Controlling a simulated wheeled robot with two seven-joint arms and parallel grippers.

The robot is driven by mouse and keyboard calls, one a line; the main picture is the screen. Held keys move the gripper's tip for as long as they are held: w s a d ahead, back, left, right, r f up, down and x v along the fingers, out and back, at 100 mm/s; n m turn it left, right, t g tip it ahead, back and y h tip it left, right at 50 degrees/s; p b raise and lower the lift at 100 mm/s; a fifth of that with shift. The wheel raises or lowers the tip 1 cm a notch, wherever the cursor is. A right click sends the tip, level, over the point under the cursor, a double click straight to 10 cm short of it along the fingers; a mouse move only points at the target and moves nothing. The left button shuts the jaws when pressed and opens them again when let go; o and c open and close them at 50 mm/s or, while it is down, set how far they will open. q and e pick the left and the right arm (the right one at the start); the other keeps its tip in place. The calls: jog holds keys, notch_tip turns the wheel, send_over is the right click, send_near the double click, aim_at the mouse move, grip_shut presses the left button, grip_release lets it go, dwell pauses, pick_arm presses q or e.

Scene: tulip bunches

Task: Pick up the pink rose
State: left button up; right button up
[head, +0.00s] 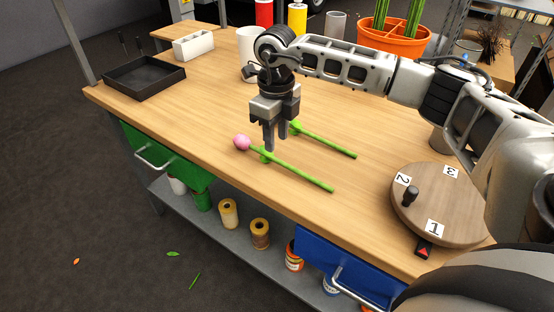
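The pink rose (242,142) has a round pink bloom and a long green stem. It lies on the wooden workbench (200,120), near the front edge, with its stem running to the lower right. A second green stem (325,140) lies behind it, roughly parallel; its bloom is not visible. My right gripper (275,140) points down above the rose's stem, close to the bloom. Its two fingers look apart, with nothing seen between them. I cannot tell whether the fingertips touch the stem. My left gripper is not in view.
A round wooden turntable (440,215) with numbered labels and a dark knob stands at the right. A black tray (145,78), a white block (193,46) and a white cup (248,50) stand farther back. An orange pot (394,42) with green stems stands behind my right arm.

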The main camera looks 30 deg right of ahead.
aim_at(277, 159)
jog(key=shift+w+d+f, duration=0.1)
jog(key=shift+d+f, duration=0.05)
jog(key=shift+f, duration=3)
grip_shut()
